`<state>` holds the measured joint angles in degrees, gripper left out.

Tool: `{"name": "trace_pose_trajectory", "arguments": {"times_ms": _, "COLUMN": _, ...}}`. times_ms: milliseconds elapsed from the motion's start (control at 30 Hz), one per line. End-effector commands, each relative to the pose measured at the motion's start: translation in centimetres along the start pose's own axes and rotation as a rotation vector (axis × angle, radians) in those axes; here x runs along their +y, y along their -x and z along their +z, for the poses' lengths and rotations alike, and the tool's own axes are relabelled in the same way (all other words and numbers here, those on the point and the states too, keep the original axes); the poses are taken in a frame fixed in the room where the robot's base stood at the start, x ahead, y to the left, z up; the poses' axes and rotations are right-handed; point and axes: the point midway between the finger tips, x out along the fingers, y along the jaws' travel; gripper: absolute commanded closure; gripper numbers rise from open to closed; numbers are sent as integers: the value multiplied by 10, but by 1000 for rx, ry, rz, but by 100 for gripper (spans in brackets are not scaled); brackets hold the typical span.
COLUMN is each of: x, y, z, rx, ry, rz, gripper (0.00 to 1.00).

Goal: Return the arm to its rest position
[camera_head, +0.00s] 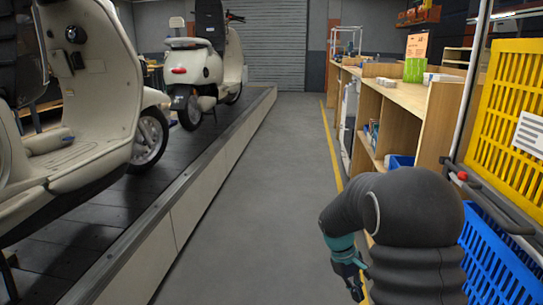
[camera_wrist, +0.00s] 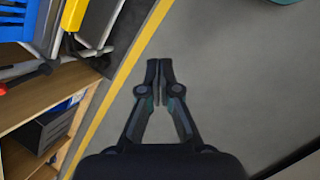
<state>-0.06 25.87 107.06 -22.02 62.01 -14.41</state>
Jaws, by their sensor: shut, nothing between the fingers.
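My gripper (camera_wrist: 159,66) is in the middle of the wrist view, over the grey floor. Its two dark fingers meet at the tips and hold nothing. In the head view my gripper (camera_head: 355,285) hangs low at the bottom right, beside the yellow floor line. My dark, padded arm (camera_head: 415,215) is bent, with its elbow up and the wrist pointing down. The arm hides part of the shelving and the blue crate behind it.
Cream scooters (camera_head: 90,90) stand on the slat conveyor (camera_head: 105,215) at left. Wooden shelving (camera_head: 405,95), a yellow crate (camera_head: 510,85) and a blue crate (camera_head: 495,260) are close on the right. The grey aisle (camera_head: 265,180) between is clear. Shelving (camera_wrist: 50,105) fills the wrist view's left.

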Motion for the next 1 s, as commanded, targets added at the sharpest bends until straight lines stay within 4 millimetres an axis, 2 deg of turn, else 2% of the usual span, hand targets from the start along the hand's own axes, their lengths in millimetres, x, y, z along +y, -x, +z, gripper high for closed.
{"name": "trace_pose_trajectory", "arguments": {"times_ms": 100, "x": -18, "y": 23, "z": 26, "rx": 75, "ry": -107, "rz": -35, "gripper": 100}}
{"name": "trace_pose_trajectory", "arguments": {"times_ms": 400, "x": -64, "y": 64, "z": 86, "rx": 247, "ry": -331, "rz": -124, "gripper": 100}}
{"name": "trace_pose_trajectory", "arguments": {"times_ms": 600, "x": -92, "y": 84, "z": 126, "rx": 355, "ry": -431, "rz": -175, "gripper": 100}}
{"name": "trace_pose_trajectory", "arguments": {"times_ms": 1000, "x": -138, "y": 107, "z": 200, "rx": 570, "ry": -513, "rz": -214, "gripper": 100}}
